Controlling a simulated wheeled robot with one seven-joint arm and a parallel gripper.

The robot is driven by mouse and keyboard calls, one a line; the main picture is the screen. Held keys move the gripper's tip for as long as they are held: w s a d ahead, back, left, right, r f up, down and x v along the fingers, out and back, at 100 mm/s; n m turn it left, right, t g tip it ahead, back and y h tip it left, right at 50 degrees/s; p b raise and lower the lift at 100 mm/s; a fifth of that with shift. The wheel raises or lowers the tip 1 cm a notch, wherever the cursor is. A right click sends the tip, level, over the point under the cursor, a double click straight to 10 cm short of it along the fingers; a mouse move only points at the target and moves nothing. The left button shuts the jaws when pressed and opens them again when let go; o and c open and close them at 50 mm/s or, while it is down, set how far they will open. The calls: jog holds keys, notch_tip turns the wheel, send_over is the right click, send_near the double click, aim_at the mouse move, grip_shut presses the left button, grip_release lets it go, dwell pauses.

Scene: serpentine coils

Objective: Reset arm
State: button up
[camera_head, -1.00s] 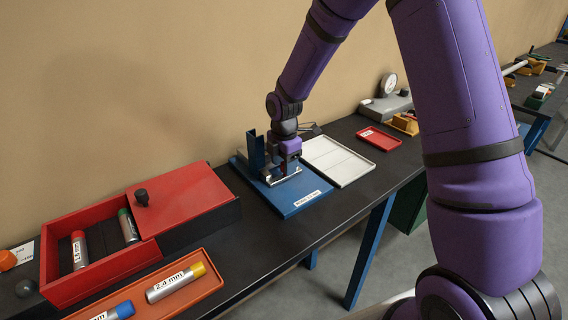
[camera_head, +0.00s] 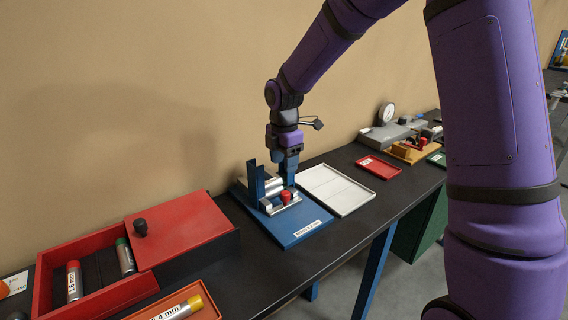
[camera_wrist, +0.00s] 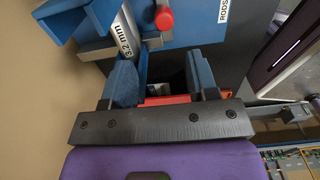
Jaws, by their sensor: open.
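My gripper (camera_head: 288,178) points down just above the blue rod fixture (camera_head: 254,176) on the blue base board (camera_head: 303,231). In the wrist view, its blue fingers (camera_wrist: 163,78) are apart with no rod between them. A silver rod with a red cap (camera_head: 285,197) lies in the fixture, close to the fingertips. In the wrist view, a rod marked 3.2 mm (camera_wrist: 126,38) and a red cap (camera_wrist: 164,18) lie beyond the fingers. Part of the fixture is hidden behind my gripper in the head view.
A white tray (camera_head: 340,190) and a red tray (camera_head: 379,168) lie to the right. A red box (camera_head: 185,225) with rods and an orange tray (camera_head: 205,310) are at the left. A dial gauge (camera_head: 386,113) stands at the back. The wall is close behind.

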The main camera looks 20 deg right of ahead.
jog(key=s+d+r+m+t, duration=0.1)
jog(key=s+d+r+m, duration=0.1)
jog(key=s+r+m, duration=0.4)
jog(key=s+d+r+m+t, duration=0.2)
jog(key=s+d+r+m, duration=0.15)
jog(key=s+r, duration=0.55)
jog(key=s+d+r+m+t, duration=0.2)
jog(key=s+r+m, duration=0.1)
jog(key=s+m, duration=0.9)
jog(key=s, duration=0.5)
jog(key=shift+s+d, duration=0.2)
jog(key=shift+s, duration=0.05)
jog(key=shift+r, duration=0.1)
dwell(0.4)
